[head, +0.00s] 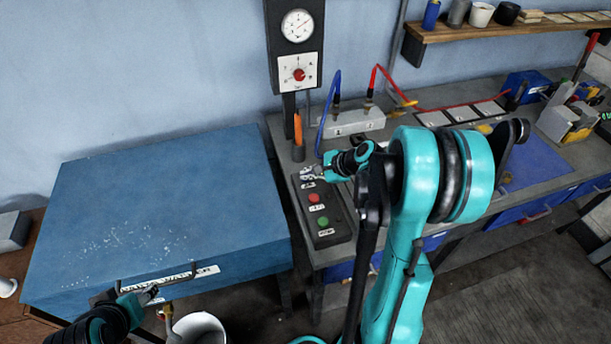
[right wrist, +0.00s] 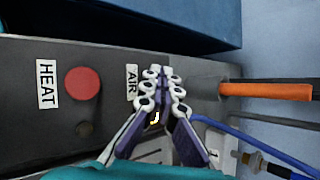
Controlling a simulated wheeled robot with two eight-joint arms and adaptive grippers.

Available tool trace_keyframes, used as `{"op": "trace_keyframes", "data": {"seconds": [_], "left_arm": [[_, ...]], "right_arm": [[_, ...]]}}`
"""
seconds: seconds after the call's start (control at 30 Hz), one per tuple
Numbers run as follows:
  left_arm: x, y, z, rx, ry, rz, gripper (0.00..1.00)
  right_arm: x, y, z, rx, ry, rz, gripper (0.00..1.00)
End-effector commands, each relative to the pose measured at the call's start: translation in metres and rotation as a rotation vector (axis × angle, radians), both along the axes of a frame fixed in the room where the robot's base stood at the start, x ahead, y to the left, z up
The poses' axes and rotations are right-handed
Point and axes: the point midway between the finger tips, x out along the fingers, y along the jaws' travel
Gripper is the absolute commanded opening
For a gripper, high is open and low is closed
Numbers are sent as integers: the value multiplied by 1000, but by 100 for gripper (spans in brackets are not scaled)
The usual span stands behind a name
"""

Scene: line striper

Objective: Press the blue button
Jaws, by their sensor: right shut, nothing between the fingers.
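The dark control panel (head: 332,238) lies on the front left part of the bench. It carries a red button (head: 314,197) and a green button (head: 323,222). My right gripper (head: 311,173) is shut and empty over the panel's far end. In the right wrist view its fingertips (right wrist: 158,75) are close together beside the AIR label (right wrist: 132,82), past the red HEAT button (right wrist: 82,84). No blue button shows; the fingers cover the spot by the AIR label. I cannot tell whether they touch the panel. My left gripper (head: 150,294) is by the blue lid's front edge, its jaws unclear.
A large blue lidded box (head: 165,205) fills the left side. An orange-handled tool (head: 298,128) stands upright behind the panel, below a gauge (head: 298,26). Blue and red hoses run to a grey block (head: 350,122) right of it. A white bucket (head: 200,325) is below.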

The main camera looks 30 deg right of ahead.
Motion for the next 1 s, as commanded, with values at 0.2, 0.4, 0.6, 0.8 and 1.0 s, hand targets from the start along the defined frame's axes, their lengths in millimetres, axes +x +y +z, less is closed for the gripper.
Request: {"op": "trace_keyframes", "data": {"seconds": [0.2,0.4,0.6,0.8,1.0], "left_arm": [[0,0,-2,0,0,0,54],[0,0,2,0,0,0,54],[0,0,7,0,0,0,54],[0,0,6,0,0,0,54],[0,0,12,0,0,0,54]], "right_arm": [[0,0,-2,0,0,0,0],[0,0,3,0,0,0,0],[0,0,11,0,0,0,0],[0,0,11,0,0,0,0],[0,0,18,0,0,0,0]]}}
